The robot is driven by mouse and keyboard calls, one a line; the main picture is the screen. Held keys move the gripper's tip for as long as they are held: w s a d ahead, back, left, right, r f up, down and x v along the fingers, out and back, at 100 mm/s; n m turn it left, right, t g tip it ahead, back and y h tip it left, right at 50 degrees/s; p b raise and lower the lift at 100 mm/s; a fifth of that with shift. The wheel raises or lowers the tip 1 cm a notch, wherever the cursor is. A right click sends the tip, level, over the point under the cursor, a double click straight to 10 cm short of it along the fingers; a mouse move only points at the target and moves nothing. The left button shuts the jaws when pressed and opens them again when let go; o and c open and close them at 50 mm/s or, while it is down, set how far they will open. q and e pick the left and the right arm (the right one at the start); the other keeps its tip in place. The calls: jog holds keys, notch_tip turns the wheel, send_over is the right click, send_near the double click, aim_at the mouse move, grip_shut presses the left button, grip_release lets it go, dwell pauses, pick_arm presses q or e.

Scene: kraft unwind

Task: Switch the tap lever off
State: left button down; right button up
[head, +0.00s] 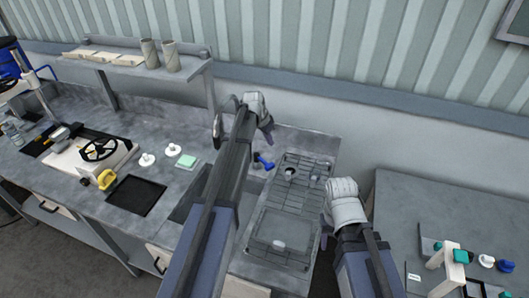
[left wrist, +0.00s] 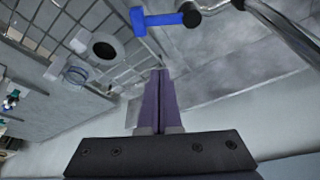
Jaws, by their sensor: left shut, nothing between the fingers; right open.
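The blue tap lever (head: 264,162) is on the grey counter beside the wire rack, near a dark tap body. It also shows at the top of the left wrist view (left wrist: 158,20), with a curved metal pipe (left wrist: 270,18) to its right. My left gripper (head: 270,138) is shut and empty, above and slightly to the right of the lever in the head picture. In the left wrist view its closed fingers (left wrist: 158,76) are apart from the lever. My right gripper (head: 325,240) is at the rack's right edge, open. My left arm hides part of the counter and tap.
The wire rack (head: 283,205) holds a few small items. A shelf (head: 150,60) with cups stands at the back left. A black tray (head: 136,195), a green sponge-like block (head: 187,162) and white knobs lie left. A second table (head: 420,205) is at right.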

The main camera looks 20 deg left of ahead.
dwell(0.4)
pick_arm(q)
jog(key=b+x, duration=1)
jog(key=shift+f, duration=0.15)
jog(key=s, duration=0.1)
jog(key=s+a, duration=0.2)
jog(key=shift+s+r, duration=0.25)
jog(key=shift+w, duration=0.1)
